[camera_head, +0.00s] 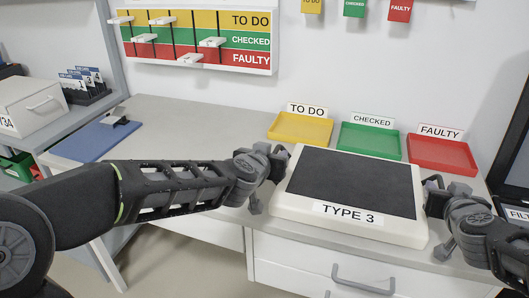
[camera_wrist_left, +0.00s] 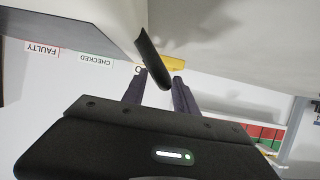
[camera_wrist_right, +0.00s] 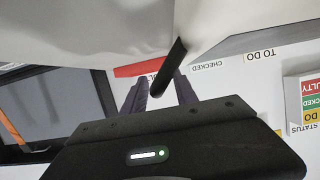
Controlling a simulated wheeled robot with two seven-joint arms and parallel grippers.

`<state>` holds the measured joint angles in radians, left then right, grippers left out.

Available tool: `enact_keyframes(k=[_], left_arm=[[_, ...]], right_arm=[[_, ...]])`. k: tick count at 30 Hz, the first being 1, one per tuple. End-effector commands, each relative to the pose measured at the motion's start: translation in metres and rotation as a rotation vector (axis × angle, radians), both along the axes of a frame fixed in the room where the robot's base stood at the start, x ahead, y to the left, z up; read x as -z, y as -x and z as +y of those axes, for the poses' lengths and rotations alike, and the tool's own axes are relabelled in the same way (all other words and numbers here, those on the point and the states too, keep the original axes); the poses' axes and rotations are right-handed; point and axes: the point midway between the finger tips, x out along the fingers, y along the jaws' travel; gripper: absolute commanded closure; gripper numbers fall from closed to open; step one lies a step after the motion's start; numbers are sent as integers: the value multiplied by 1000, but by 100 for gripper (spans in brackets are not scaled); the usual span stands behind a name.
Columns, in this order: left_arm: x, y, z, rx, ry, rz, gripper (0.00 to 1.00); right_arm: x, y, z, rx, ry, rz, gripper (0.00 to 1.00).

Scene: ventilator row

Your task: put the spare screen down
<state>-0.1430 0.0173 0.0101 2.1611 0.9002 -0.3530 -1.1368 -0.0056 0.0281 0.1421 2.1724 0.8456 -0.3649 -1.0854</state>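The spare screen (camera_head: 352,183) is a white slab with a dark top panel and a "TYPE 3" label on its front. It lies roughly level at the front of the grey counter (camera_head: 190,115); whether it touches the counter I cannot tell. My left gripper (camera_head: 268,166) is at its left side, and the left wrist view shows a black handle (camera_wrist_left: 152,58) between the fingers. My right gripper (camera_head: 438,192) is at its right side, with another black handle (camera_wrist_right: 170,67) between its fingers. Both grippers appear shut on these handles. The screen's underside is hidden in the head view.
Yellow (camera_head: 300,128), green (camera_head: 369,141) and red (camera_head: 441,154) trays stand behind the screen, labelled TO DO, CHECKED and FAULTY. A blue mat (camera_head: 90,142) lies at the counter's left end. The counter's left part is mostly clear. A dark-framed panel (camera_head: 514,150) stands at right.

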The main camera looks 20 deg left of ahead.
Motion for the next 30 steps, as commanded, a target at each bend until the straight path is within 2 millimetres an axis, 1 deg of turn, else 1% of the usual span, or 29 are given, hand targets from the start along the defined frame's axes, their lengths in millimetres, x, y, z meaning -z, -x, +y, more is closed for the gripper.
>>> enact_keyframes(k=[7,11,14,17,24,30], left_arm=[[-1,2,0,0,0,-1,66],[-6,10,0,0,1,-2,66],[-11,23,0,0,1,-4,66],[-19,40,1,-2,1,-4,66],[-37,86,1,-3,1,-5,66],[-45,106,0,0,1,-2,66]], right_arm=[[0,0,0,0,0,0,65],[0,0,0,0,0,0,65],[0,0,0,0,0,0,65],[0,0,0,0,0,0,65],[0,0,0,0,0,0,65],[0,0,0,0,0,0,65]])
